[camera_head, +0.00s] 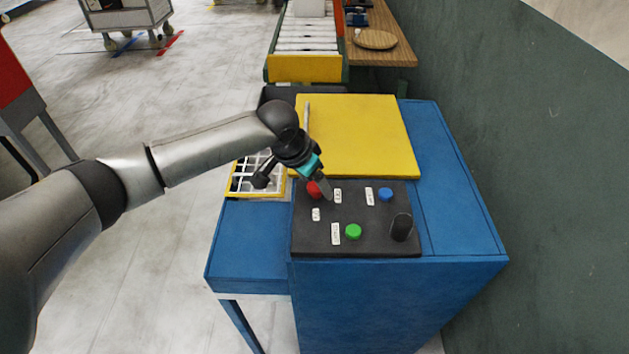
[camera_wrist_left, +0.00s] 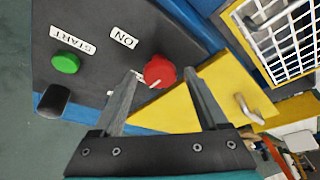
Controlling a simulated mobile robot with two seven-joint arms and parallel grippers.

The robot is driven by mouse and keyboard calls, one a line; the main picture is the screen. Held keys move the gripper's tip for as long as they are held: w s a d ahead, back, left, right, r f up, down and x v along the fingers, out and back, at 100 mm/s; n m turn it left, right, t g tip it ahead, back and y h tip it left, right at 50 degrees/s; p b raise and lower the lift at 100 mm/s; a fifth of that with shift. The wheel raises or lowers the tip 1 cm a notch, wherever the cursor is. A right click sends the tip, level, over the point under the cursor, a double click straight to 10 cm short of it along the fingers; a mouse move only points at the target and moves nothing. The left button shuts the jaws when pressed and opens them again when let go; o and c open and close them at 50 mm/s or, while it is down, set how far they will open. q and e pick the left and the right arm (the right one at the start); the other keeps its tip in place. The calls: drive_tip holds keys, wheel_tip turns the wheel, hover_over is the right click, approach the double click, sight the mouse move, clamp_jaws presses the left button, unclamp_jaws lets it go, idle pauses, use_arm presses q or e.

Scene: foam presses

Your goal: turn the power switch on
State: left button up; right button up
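A red round knob (camera_head: 314,188) with a white mark sits on the dark control panel (camera_head: 375,247) of the blue machine. In the left wrist view the red knob (camera_wrist_left: 159,71) has a white ON label (camera_wrist_left: 123,38) beside it. My left gripper (camera_head: 326,193) points down at the panel close to the knob and partly covers it in the head view. In the left wrist view my left gripper (camera_wrist_left: 160,75) is open, with the knob showing between its fingertips. I cannot tell whether the fingers touch it. My right gripper is not in view.
The panel also has a green button (camera_head: 353,231), a blue button (camera_head: 386,194) and a black upright knob (camera_head: 401,227). A yellow lid (camera_head: 365,130) with a handle lies behind it. A white grid tray (camera_head: 240,185) sits left. A dark green wall (camera_head: 540,190) stands right.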

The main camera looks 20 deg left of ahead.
use_arm(q)
clamp_jaws()
idle(0.4)
